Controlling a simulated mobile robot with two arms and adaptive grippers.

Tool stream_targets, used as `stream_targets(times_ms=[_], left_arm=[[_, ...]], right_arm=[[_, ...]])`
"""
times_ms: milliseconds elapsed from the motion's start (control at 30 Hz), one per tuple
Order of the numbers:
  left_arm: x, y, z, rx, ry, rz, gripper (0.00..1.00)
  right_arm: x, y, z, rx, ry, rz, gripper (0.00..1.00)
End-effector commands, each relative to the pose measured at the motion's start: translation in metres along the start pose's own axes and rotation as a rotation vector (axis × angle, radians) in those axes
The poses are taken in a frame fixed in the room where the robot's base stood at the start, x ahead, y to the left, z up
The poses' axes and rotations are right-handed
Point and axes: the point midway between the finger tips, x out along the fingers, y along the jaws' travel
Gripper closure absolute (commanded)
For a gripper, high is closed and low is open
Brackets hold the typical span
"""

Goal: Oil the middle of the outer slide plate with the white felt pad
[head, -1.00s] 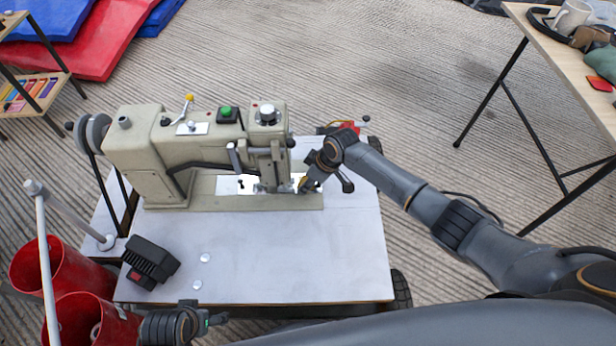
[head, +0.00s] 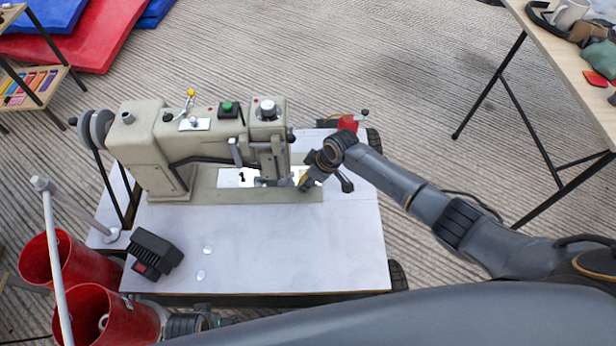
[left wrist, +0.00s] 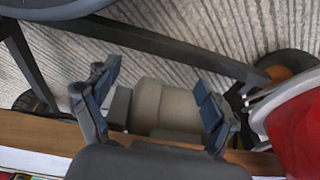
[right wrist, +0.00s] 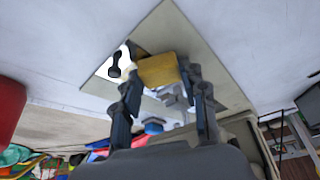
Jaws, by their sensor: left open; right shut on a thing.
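The beige sewing machine (head: 150,150) stands on a white-topped table. Bright metal plates (head: 232,178) lie in its bed beneath the arm; I cannot tell surely which is the outer slide plate. My right gripper (head: 307,182) is at the right end of the bed, beside the needle area. In the right wrist view it (right wrist: 160,92) is shut on a yellow block (right wrist: 158,70), close over the bed. No white felt face shows on the block; its underside is hidden. My left gripper (left wrist: 155,85) is open, low at the table's front edge, mostly out of the head view.
Red bins (head: 98,315) stand at front left. A small red object (head: 347,123) is behind the gripper. The table's front right is clear.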

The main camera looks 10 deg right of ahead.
Motion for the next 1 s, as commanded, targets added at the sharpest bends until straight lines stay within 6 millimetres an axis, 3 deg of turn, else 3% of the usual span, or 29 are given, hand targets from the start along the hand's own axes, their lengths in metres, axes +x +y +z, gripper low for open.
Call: stream_targets(times_ms=[300, 1000], left_arm=[[0.002, 0.0, 0.002, 0.0, 0.0, 0.0, 0.16], [0.049, 0.004, 0.056, 0.009, -0.042, 0.006, 0.16]], right_arm=[[-0.003, 0.0, -0.002, 0.0, 0.001, 0.0, 0.83], [-0.022, 0.0, -0.009, 0.0, 0.001, 0.0, 0.83]])
